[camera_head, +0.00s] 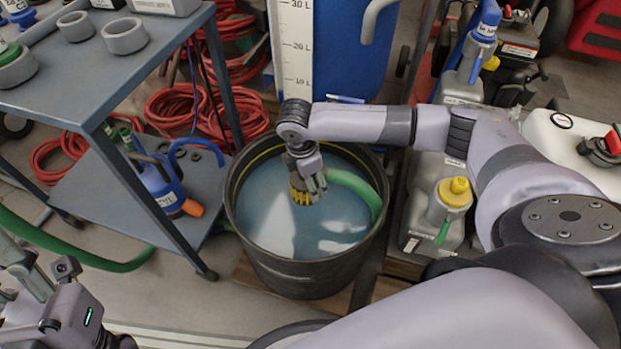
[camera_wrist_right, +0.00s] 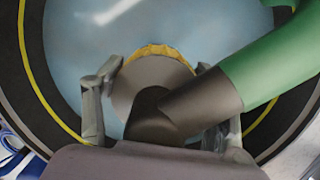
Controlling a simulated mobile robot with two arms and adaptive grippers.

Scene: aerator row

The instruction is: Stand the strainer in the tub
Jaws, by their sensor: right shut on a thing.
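The tub (camera_head: 300,272) is a round black tub of bluish water, with a yellow line around its inner wall. The strainer (camera_head: 301,195) is yellow and ribbed, and my right gripper (camera_head: 308,188) is shut on it over the water, inside the tub's rim. A green hose (camera_head: 358,188) runs from beside the strainer to the tub's right wall. In the right wrist view the strainer (camera_wrist_right: 158,52) shows a yellow edge behind a grey disc and pipe between the fingers. Whether its lower end touches the tub floor cannot be told. My left gripper (camera_head: 25,270) is at the lower left, partly cut off.
A grey cart (camera_head: 75,80) with grey rings stands at the left, a blue pump (camera_head: 165,185) on its lower shelf. Red hoses (camera_head: 185,110) lie behind. A blue barrel with a litre scale (camera_head: 297,50) stands behind the tub. Canisters (camera_head: 440,215) crowd the right side.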

